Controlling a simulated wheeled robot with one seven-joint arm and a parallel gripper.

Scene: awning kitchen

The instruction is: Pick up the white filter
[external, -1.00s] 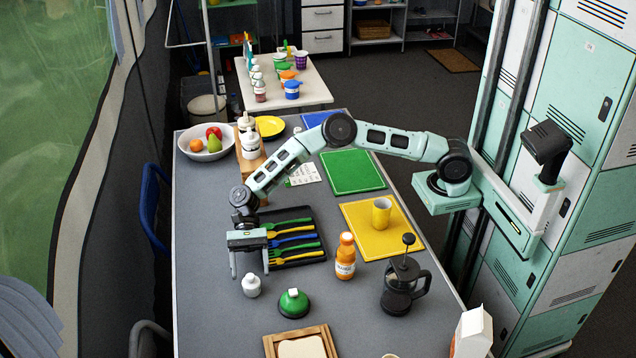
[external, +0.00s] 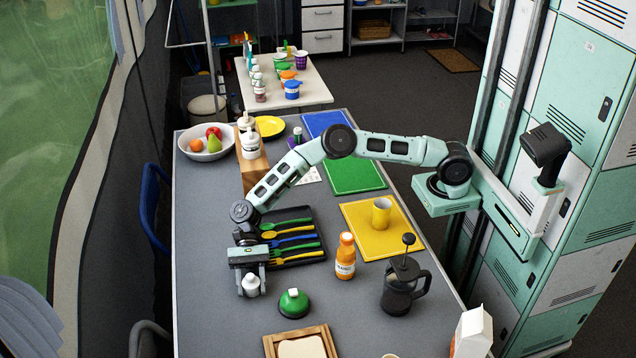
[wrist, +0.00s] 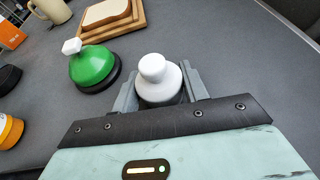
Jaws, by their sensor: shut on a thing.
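The white filter (external: 251,284) is a small rounded white piece with a narrower knob on top, upright on the grey table. In the wrist view the white filter (wrist: 157,78) sits between the two grey fingers. My gripper (external: 251,283) is lowered over it and shut on it, one finger on each side. In the wrist view my gripper (wrist: 160,92) hides the lower part of the filter. I cannot tell any gap between the filter and the table.
A green domed piece with a white knob (external: 294,303) stands close to the right. A black cutlery tray (external: 318,228) lies just behind. An orange bottle (external: 345,256), a black French press (external: 402,284) and a wooden bread board (external: 271,346) stand nearby. The table's left front is clear.

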